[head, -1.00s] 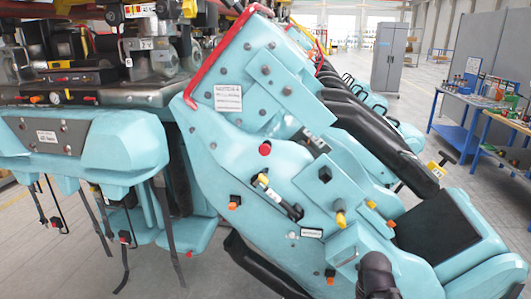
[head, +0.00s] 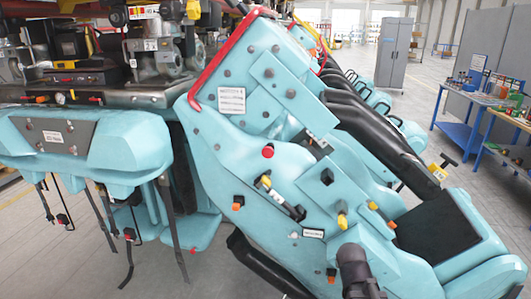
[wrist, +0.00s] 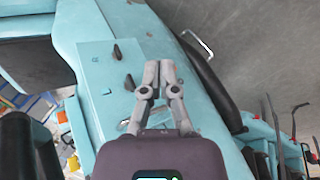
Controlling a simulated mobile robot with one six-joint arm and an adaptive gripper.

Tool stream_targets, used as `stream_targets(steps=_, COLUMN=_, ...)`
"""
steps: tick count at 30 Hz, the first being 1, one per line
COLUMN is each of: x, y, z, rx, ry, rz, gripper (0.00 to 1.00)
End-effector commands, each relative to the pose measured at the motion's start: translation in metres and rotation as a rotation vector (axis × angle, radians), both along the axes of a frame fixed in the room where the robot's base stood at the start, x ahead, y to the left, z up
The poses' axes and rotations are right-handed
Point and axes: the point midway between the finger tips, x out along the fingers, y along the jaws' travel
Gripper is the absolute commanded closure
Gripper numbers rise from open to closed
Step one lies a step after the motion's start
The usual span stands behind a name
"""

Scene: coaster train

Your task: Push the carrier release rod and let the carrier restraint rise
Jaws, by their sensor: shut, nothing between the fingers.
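The light-blue coaster carrier (head: 240,150) fills the middle of the head view, tilted, with a red-edged seat back. Black padded restraint bars (head: 375,130) slope down along its right side. A black rod-like part with a yellow end (head: 282,203) sits on the carrier's near side, below a red knob (head: 268,152). I cannot tell for certain which part is the release rod. In the wrist view my gripper (wrist: 159,68) is shut and empty over a light-blue panel (wrist: 98,75) with small black knobs (wrist: 117,52). Whether the fingertips touch anything is unclear.
Another light-blue seat unit with hanging straps (head: 85,150) stands at the left. Machinery (head: 160,60) sits above it. A blue workbench (head: 465,110) and a grey cabinet (head: 393,52) stand at the back right. Grey floor (head: 425,80) is open between carrier and workbench.

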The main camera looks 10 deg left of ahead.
Motion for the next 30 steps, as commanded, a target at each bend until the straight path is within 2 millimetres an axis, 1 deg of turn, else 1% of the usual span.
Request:
stream_targets(steps=1, x=0.006, y=0.006, z=0.012, rx=-0.045, ry=-0.015, rz=0.063, gripper=1.0)
stream_targets(steps=8, x=0.031, y=0.028, z=0.051, rx=-0.277, ry=-0.074, rz=0.36, gripper=1.0)
stream_targets(steps=14, x=0.051, y=0.055, z=0.09, rx=-0.495, ry=-0.113, rz=0.615, gripper=1.0)
stream_targets(steps=17, x=0.06, y=0.071, z=0.111, rx=-0.611, ry=-0.127, rz=0.739, gripper=1.0)
stream_targets(steps=23, x=0.073, y=0.112, z=0.155, rx=-0.853, ry=-0.149, rz=0.98, gripper=1.0)
stream_targets(steps=29, x=0.08, y=0.159, z=0.2, rx=-1.118, ry=-0.157, rz=1.205, gripper=1.0)
stream_targets(steps=30, x=0.081, y=0.17, z=0.209, rx=-1.174, ry=-0.157, rz=1.247, gripper=1.0)
